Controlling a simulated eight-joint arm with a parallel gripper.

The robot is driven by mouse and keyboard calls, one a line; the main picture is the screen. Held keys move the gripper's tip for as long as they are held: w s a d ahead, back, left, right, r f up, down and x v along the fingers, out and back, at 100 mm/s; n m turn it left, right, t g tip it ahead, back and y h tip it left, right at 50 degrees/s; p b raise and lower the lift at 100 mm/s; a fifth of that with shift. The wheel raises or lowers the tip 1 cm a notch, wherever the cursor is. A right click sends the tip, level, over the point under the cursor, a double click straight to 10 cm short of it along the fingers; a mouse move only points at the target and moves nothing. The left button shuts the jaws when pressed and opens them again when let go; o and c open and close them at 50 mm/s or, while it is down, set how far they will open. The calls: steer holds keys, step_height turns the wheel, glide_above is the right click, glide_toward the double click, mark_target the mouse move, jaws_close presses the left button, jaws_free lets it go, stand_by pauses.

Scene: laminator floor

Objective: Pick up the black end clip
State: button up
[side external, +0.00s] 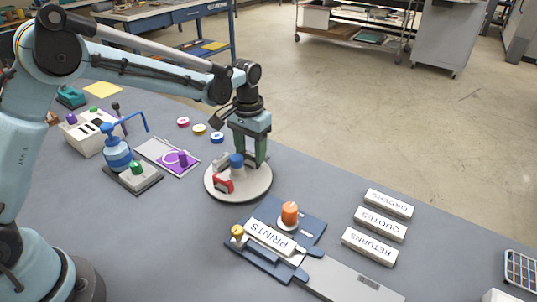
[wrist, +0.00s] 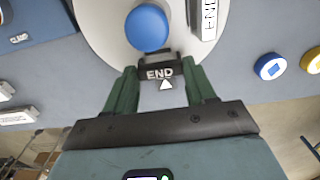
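The black end clip (wrist: 160,70), with white END lettering and a white triangle, is at the edge of the round pale stand in the wrist view. My gripper (wrist: 161,73) has one green finger at each side of it, very close to its ends. I cannot tell whether the fingers press on it. In the side view my gripper (side external: 248,160) points down at the back of the round stand (side external: 240,197); the black clip is hidden there. A blue knob (wrist: 148,28) stands on the stand, with a pale END-lettered clip (wrist: 209,18) nearby.
A red clip (side external: 223,184) sits on the stand's near side. A blue plate (side external: 310,229) with the PRINTS block (side external: 270,238) lies in front. ORDERS (side external: 388,204), QUOTES (side external: 380,224) and RETURNS (side external: 369,246) blocks lie right. Small coloured discs (side external: 200,129) lie behind left.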

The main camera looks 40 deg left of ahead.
mark_target(251, 154)
steer(key=c, duration=0.4)
steer(key=shift+r, duration=3.05)
steer(key=shift+d, duration=0.1)
